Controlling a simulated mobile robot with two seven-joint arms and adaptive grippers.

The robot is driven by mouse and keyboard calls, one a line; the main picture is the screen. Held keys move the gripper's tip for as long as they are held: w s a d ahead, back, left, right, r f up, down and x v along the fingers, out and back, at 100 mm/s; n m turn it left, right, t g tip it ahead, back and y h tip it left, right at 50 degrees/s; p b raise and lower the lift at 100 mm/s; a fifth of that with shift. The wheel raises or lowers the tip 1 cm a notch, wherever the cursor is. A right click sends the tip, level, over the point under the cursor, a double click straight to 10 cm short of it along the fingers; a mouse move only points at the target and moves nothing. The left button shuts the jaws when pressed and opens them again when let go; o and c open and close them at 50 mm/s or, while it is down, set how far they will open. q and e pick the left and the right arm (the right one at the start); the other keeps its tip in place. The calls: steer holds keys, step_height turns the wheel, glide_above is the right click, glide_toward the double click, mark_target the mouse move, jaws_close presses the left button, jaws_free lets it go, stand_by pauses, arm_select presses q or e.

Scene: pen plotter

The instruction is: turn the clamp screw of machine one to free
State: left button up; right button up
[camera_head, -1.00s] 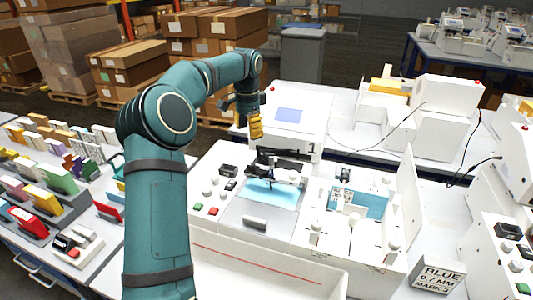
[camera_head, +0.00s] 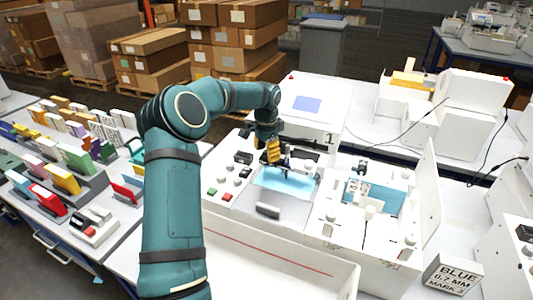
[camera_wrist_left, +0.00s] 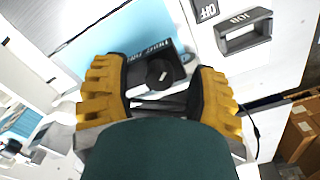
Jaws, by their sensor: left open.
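Machine one (camera_head: 322,108) is the white plotter with a 1 on its housing, with a light blue sheet (camera_head: 288,181) on its bed. My left gripper (camera_head: 279,154), with yellow finger pads, is over the dark pen carriage (camera_head: 306,160) of this machine. In the left wrist view the clamp screw (camera_wrist_left: 160,73) is a round black knob with a pale mark, on a dark plate with small white lettering. The open left gripper (camera_wrist_left: 159,86) has one finger on each side of the knob, apparently apart from it. In the head view the gripper hides the knob. My right gripper is out of view.
A row of buttons and switches (camera_head: 227,184) lies left of the bed. A second bay with a raised white lid (camera_head: 428,190) stands to the right. A sign reading BLUE 0.7 MM MARK 3 (camera_head: 454,272) stands at front right. Coloured blocks fill the left table.

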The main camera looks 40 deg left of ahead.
arm_select(q)
steer(key=shift+f, duration=0.2)
jaws_close()
